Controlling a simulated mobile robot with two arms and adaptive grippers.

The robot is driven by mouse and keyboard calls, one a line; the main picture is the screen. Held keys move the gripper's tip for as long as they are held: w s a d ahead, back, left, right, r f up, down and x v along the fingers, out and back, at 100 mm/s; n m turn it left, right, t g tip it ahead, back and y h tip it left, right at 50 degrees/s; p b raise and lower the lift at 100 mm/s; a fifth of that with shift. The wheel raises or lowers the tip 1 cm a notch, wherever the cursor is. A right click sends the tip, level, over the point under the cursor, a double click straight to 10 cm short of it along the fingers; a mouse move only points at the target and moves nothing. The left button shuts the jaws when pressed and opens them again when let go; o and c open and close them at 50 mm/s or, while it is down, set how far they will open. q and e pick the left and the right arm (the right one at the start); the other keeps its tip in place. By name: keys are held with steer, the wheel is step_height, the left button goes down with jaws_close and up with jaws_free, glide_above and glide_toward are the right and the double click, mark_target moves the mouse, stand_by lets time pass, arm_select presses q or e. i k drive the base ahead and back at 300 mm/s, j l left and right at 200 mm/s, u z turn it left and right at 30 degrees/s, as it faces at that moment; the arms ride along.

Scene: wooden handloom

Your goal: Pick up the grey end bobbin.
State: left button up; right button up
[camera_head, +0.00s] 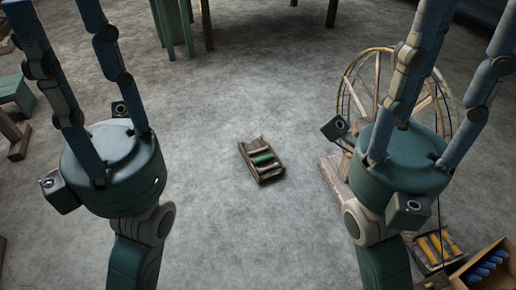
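A small wooden tray (246,158) lies on the floor in the middle of the head view and holds a few bobbins in a row. A pale grey bobbin (269,168) lies at the tray's near end. A green bobbin (262,159) lies beyond it, and a tan one (259,151) is farther back. My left gripper (57,25) is at the upper left, with its fingers spread and empty. My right gripper (462,30) is at the upper right, also spread and empty. Both are well apart from the tray, and their fingertips run to or past the top edge.
A spoked wooden wheel (364,72) stands behind my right gripper. At the bottom right are a tray of yellow bobbins (435,247) and a box (468,277) with blue pieces. Green wooden legs (174,28) stand at the back. The grey floor around the middle tray is clear.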

mark_target(249, 154)
steer(key=i+j+z, duration=0.15)
steer(key=z, duration=0.7)
steer(key=i+j+z, duration=0.15)
steer(key=j, duration=0.2)
steer(key=i+j+z, duration=0.2)
steer(key=j, duration=0.2)
steer(key=i+j+z, duration=0.15)
steer(key=j, duration=0.2)
steer(key=i+j+z, duration=0.15)
steer(key=j, duration=0.65)
steer(key=i+j, duration=0.1)
steer(key=j, duration=0.25)
